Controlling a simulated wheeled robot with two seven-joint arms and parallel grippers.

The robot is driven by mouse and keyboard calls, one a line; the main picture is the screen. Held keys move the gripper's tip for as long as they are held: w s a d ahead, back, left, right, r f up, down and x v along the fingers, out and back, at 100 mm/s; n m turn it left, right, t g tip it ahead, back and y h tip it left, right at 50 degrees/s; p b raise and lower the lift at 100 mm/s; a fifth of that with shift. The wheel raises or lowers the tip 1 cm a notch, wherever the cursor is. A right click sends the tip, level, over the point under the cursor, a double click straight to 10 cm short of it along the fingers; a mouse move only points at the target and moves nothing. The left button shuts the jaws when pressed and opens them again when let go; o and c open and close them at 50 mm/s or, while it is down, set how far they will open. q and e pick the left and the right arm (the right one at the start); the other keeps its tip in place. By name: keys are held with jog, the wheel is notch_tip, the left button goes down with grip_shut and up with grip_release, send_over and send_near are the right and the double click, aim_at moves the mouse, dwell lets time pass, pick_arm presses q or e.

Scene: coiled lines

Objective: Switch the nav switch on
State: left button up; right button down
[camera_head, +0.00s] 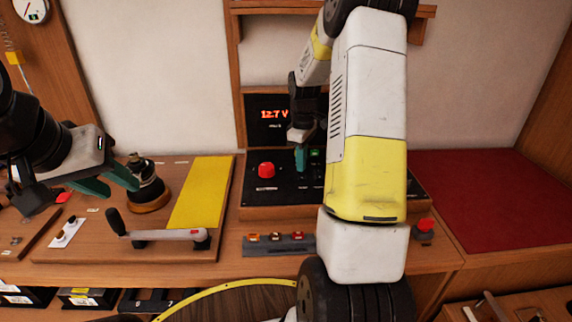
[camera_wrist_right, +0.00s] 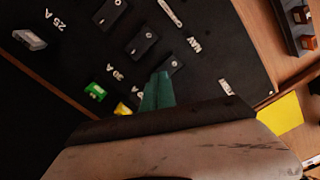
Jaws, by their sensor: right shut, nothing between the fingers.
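The NAV label (camera_wrist_right: 195,45) is printed on the black panel (camera_head: 285,187) in the right wrist view. The nearest small black switch (camera_wrist_right: 173,65) is partly hidden behind my fingertips; I cannot tell its position. My right gripper (camera_wrist_right: 158,90) is shut and empty, its teal fingertips at or just above that switch; contact is unclear. In the head view the right gripper (camera_head: 301,158) points down at the panel, and my right arm hides part of the panel. My left gripper (camera_head: 105,182) is open and empty at the left, above the bench.
A red knob (camera_head: 266,170) stands on the panel left of the right gripper. Other switches (camera_wrist_right: 143,40) sit in a row beside the NAV one. A crank handle (camera_head: 160,234), a winch (camera_head: 148,187) and a yellow strip (camera_head: 203,192) are left. A red mat (camera_head: 490,195) lies clear at right.

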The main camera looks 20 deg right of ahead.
jog(key=shift+f, duration=0.25)
jog(key=shift+r, duration=3.5)
jog(key=s+a+r+m+t, duration=0.35)
jog(key=s+a+r, duration=0.35)
jog(key=s+r, duration=0.35)
jog(key=s+a+r+m+t+y, duration=0.1)
jog(key=s+a+m, duration=0.1)
jog(key=s, duration=0.5)
jog(key=s+a+r+m+t+y, duration=0.1)
jog(key=s+a+r+m, duration=0.1)
jog(key=s, duration=0.5)
jog(key=a+m, duration=0.1)
jog(key=a, duration=0.1)
jog(key=shift+s+a+t, duration=0.15)
jog(key=shift+a+t, duration=0.15)
jog(key=shift+t, duration=0.05)
